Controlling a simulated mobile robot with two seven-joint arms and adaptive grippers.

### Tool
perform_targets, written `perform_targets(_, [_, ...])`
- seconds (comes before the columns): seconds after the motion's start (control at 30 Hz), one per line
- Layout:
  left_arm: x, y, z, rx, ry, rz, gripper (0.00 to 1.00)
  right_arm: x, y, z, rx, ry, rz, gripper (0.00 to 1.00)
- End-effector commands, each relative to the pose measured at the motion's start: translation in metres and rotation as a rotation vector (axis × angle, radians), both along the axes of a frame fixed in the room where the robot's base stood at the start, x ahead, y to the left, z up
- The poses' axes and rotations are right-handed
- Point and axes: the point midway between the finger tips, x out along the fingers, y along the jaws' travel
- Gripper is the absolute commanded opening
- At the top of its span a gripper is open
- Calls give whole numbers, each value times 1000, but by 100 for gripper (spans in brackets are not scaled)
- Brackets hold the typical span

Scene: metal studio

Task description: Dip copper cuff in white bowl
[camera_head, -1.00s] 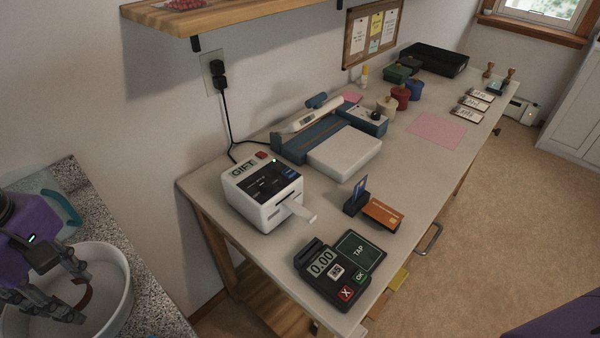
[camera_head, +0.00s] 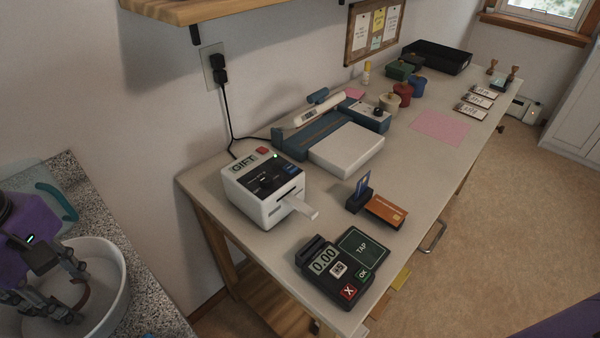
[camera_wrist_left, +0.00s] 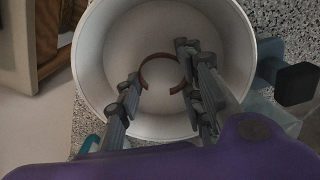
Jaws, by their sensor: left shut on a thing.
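The white bowl (camera_head: 122,288) stands on the speckled counter at the lower left of the head view. It fills the middle of the left wrist view (camera_wrist_left: 94,62). The copper cuff (camera_wrist_left: 160,56) is a thin brown open ring inside the bowl's outline. In the head view part of the cuff (camera_head: 84,294) shows beside my fingers. My left gripper (camera_wrist_left: 160,80) is shut on the cuff, with a finger at either side of it. Its fingers are over or inside the bowl in the head view (camera_head: 66,292). I cannot tell whether the cuff touches the bottom. My right gripper is out of view.
A teal-edged item (camera_head: 58,196) lies behind the bowl. A separate long table (camera_head: 240,245) holds a gift printer (camera_head: 262,190), a card terminal (camera_head: 335,272) and a scale-like device (camera_head: 345,150).

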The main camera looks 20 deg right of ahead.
Motion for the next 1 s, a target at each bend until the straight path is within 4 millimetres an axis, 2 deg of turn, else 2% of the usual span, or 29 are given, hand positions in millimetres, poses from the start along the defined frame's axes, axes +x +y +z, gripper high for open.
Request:
perform_targets(0.6, [0, 0, 0, 0, -1, 0, 14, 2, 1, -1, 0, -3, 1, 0])
perform_targets(1.0, [0, 0, 26, 0, -3, 0, 14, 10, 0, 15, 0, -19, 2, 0])
